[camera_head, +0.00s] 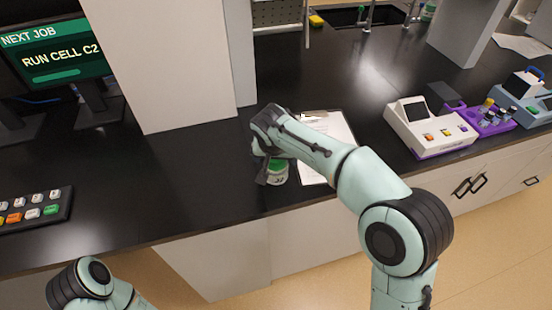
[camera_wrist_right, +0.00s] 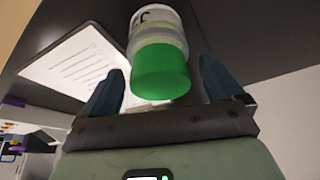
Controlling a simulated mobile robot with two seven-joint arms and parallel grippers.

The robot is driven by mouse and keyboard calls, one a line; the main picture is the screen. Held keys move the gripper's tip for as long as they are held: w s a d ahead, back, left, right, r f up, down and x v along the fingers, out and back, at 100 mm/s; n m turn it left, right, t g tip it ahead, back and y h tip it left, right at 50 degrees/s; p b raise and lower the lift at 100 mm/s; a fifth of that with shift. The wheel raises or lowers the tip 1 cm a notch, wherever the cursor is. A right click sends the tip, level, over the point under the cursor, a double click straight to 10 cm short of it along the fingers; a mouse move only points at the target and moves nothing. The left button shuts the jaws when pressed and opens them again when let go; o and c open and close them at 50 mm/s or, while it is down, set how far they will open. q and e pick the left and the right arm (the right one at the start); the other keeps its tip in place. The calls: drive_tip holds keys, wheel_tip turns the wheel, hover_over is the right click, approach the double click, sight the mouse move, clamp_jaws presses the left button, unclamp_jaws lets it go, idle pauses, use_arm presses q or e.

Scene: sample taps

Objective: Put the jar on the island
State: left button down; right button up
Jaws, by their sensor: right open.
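The jar (camera_head: 277,172) stands on the black counter near its front edge, partly hidden behind my right gripper in the head view. In the right wrist view the jar (camera_wrist_right: 158,55) shows a green lid and a pale labelled body. My right gripper (camera_head: 268,170) is at the jar. Its open fingers (camera_wrist_right: 158,85) stand one on each side of the green lid, with a visible gap on both sides. My left arm shows only at the bottom left of the head view, and its gripper is out of frame.
The black counter (camera_head: 200,190) holds a paper sheet (camera_head: 335,130) right of the jar. A white instrument (camera_head: 428,128) and a purple rack (camera_head: 485,120) stand farther right. A pale column (camera_head: 160,60) rises behind left. A keypad (camera_head: 35,208) and monitor (camera_head: 55,55) are at left.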

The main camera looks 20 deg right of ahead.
drive_tip(key=v, duration=0.9)
drive_tip(key=shift+s+r+p, duration=0.2)
drive_tip(key=shift+r+p, duration=0.1)
